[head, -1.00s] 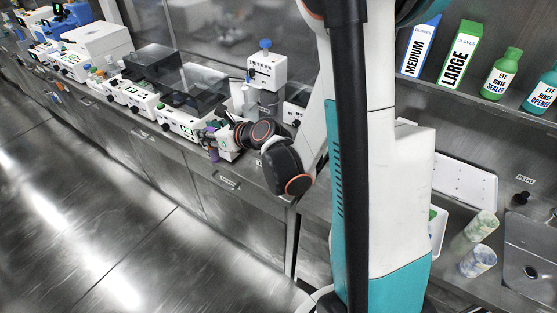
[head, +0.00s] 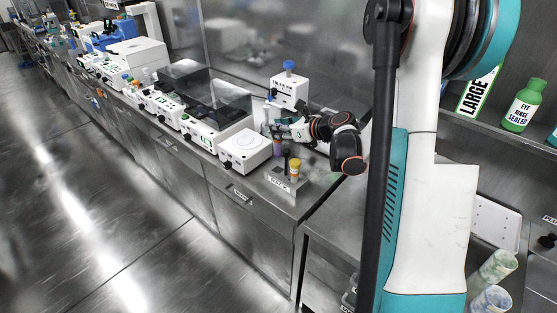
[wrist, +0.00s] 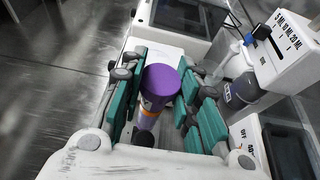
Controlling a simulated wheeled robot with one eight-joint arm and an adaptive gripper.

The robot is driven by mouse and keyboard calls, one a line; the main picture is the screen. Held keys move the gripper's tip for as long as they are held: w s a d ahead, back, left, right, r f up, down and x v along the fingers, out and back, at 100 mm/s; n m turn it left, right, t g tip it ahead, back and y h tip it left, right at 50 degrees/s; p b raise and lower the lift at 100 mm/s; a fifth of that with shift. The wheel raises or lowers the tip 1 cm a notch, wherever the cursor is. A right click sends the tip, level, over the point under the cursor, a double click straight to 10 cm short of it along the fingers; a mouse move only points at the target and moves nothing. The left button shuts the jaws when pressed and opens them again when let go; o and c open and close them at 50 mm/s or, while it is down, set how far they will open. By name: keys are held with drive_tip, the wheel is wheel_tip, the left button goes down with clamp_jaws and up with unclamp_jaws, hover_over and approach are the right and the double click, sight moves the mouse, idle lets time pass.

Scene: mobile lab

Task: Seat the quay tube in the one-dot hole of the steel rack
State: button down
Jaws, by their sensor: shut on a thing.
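A tube with a purple cap (wrist: 161,80) stands between the teal finger pads of my gripper (wrist: 158,96) in the wrist view. The pads close on it from both sides. An orange band shows on its body below the cap; no name is readable. In the head view my gripper (head: 279,131) is over the bench's right end, with the purple tube (head: 277,148) below its fingers. Just right of it stand an orange-capped tube (head: 295,168) and a dark upright piece (head: 286,158), behind a small label plate. The rack's holes and dots cannot be made out.
A white box with a round top plate (head: 245,146) stands just left of the gripper. Behind is a white dispenser with a blue knob (head: 289,90). Several instruments line the bench to the left. The bench front edge is close; the floor (head: 110,210) is clear.

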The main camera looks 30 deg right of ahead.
sight(278, 154)
wheel_tip(278, 154, down, 11)
drive_tip(key=b, duration=0.3)
drive_tip(key=shift+r, duration=0.3)
drive_tip(key=c, duration=1.6)
unclamp_jaws()
drive_tip(key=shift+f, duration=0.2)
drive_tip(key=shift+c, duration=0.2)
drive_tip(key=o, duration=0.4)
drive_tip(key=shift+r, duration=0.1)
